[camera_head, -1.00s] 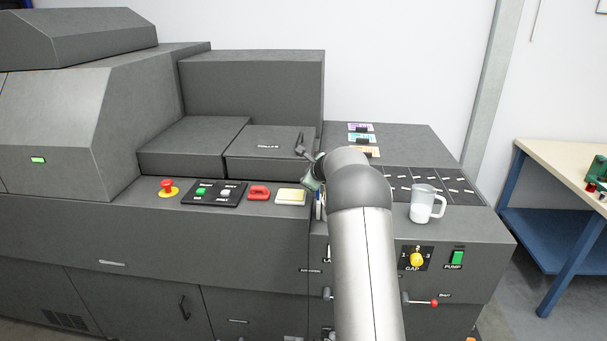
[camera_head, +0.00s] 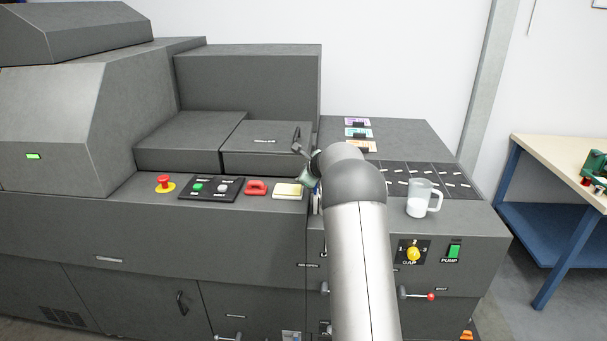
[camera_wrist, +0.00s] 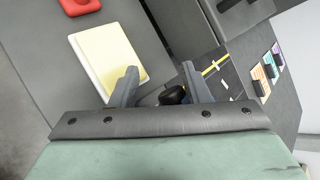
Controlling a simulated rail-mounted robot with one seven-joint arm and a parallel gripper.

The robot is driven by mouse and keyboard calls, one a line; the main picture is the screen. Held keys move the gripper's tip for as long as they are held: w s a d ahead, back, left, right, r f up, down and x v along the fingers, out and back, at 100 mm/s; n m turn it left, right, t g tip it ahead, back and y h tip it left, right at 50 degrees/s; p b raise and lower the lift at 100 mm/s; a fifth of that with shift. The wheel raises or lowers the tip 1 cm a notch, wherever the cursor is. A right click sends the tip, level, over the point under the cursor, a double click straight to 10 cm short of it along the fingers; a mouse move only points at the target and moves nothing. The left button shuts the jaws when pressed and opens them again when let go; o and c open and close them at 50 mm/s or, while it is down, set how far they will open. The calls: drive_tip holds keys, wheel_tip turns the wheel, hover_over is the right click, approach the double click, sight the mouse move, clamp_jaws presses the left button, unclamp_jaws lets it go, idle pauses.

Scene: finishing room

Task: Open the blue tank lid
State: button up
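Three small coloured plates with dark handles sit in a row on the machine's right rear top. The light-blue one (camera_head: 356,132), between a purple one (camera_head: 354,122) and an orange one (camera_head: 366,147), best fits the blue tank lid. In the wrist view the light-blue plate (camera_wrist: 270,67) lies at the right, well away from my fingers. My gripper (camera_wrist: 158,76) is open, its two fingers apart. A black rounded knob (camera_wrist: 172,95) shows between them; whether they touch it I cannot tell. In the head view my gripper is mostly hidden by my arm.
A white mug (camera_head: 419,205) stands on the right front top, near a dark slotted panel (camera_head: 450,178). A red handle (camera_head: 256,187) and a cream pad (camera_head: 288,191) lie left of my gripper. A raised dark box (camera_head: 266,148) stands behind them. A workbench (camera_head: 560,152) is at the right.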

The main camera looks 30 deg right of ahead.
drive_tip(key=shift+r, duration=0.1)
drive_tip(key=b+v, duration=0.4)
drive_tip(key=v, duration=1.3)
drive_tip(key=shift+s, duration=0.2)
drive_tip(key=shift+r, duration=0.1)
